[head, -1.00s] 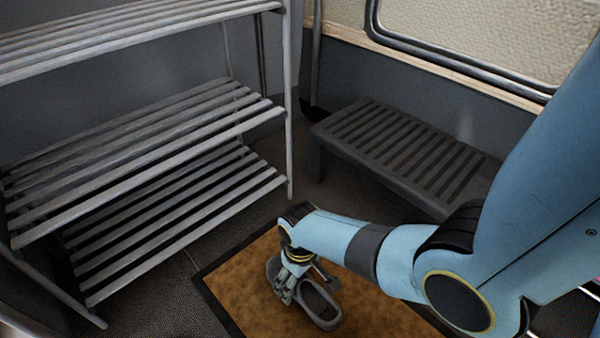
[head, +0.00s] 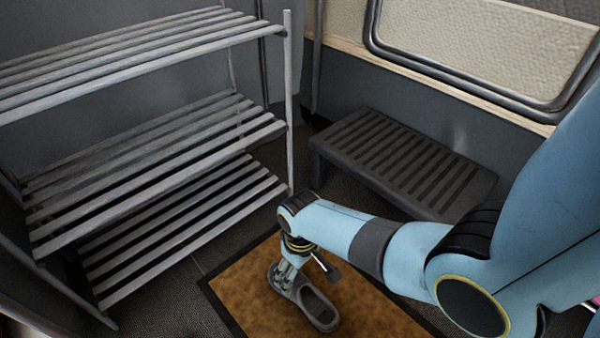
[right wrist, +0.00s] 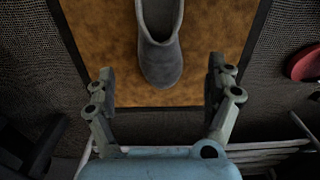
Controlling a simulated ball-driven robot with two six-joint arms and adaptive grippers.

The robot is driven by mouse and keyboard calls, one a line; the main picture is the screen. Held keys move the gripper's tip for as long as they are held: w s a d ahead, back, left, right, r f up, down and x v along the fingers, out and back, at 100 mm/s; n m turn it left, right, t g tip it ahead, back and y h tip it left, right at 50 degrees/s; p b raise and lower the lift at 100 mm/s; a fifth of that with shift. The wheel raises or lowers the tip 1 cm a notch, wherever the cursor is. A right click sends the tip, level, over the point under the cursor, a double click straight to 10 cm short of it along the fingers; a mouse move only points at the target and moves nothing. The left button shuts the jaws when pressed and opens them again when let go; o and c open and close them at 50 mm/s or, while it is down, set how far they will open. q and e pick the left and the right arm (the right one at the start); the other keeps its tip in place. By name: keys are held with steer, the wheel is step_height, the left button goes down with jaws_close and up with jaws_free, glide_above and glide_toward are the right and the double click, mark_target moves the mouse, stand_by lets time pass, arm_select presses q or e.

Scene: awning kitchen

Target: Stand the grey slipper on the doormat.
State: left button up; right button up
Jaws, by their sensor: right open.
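The grey slipper (head: 320,308) lies sole down on the brown, dark-edged doormat (head: 240,290), opening upward. In the right wrist view the slipper (right wrist: 161,62) has its rounded end toward me, inside the edge of the doormat (right wrist: 100,50). My right gripper (head: 287,268) is just above the slipper's far-left end and partly hides it. In the right wrist view my right gripper (right wrist: 162,88) is open, its fingers wide apart on either side with a gap to the slipper. My left gripper is not in view.
A slatted grey rack (head: 150,160) stands at the left, its lower shelf near the mat. A dark slatted step (head: 400,160) stands behind the mat by the wall. A red object (right wrist: 306,64) is at the right edge of the wrist view. Bare dark floor surrounds the mat.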

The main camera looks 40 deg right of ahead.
steer(key=shift+w+r, duration=0.1)
steer(key=shift+r, duration=0.55)
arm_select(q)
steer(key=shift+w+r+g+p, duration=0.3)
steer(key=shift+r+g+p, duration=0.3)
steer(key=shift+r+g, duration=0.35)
arm_select(e)
steer(key=shift+r, duration=0.55)
steer(key=shift+s+d, duration=0.2)
steer(key=shift+s, duration=0.25)
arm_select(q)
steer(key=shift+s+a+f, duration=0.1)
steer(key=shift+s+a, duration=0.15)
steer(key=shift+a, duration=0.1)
arm_select(e)
steer(key=s+d+r+t, duration=0.1)
steer(key=s+r+t, duration=0.2)
steer(key=s+r, duration=0.3)
steer(key=s+r+t, duration=0.4)
steer(key=s+r, duration=0.2)
steer(key=r, duration=1)
steer(key=shift+d+r, duration=0.4)
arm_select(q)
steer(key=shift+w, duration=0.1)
arm_select(e)
steer(key=shift+s, duration=0.1)
